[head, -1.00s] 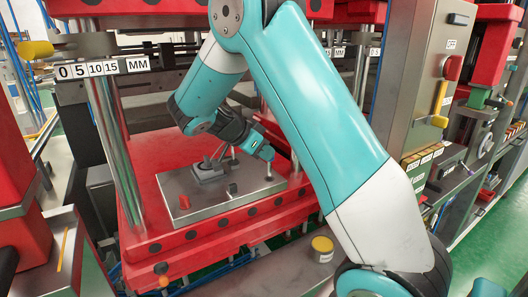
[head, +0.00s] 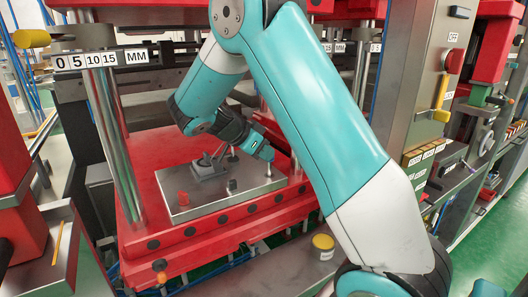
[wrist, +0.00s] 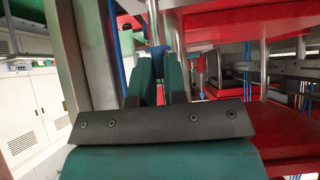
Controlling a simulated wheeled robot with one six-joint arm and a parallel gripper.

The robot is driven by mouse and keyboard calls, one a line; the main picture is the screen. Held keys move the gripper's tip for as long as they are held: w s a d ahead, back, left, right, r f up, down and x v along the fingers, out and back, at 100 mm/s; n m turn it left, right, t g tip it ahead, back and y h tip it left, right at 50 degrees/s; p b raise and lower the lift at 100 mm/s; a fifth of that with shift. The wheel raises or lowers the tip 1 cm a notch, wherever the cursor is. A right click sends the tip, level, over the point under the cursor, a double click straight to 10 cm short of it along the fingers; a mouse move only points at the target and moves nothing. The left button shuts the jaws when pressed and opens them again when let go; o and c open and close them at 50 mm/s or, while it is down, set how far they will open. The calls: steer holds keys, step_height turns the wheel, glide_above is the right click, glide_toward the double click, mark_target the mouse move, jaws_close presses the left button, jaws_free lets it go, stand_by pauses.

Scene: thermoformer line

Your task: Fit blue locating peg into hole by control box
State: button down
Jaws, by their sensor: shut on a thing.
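My gripper (head: 264,152) hangs over the back right of a steel plate (head: 225,205) on the red press bed in the head view. In the wrist view its two green fingers (wrist: 159,78) are closed around a blue peg (wrist: 157,60), of which only a narrow part shows. The peg cannot be made out in the head view. I cannot make out the hole in either view.
Steel columns (head: 115,140) flank the press bed. A yellow-topped can (head: 323,243) stands in front of it. Green floor shows at the right.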

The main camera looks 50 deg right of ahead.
mark_target(264, 177)
steer(key=shift+f+b, duration=2.3)
steer(key=shift+f, duration=0.15)
steer(key=c, duration=1.1)
jaws_free()
steer(key=v, duration=1.2)
steer(key=shift+r, duration=0.1)
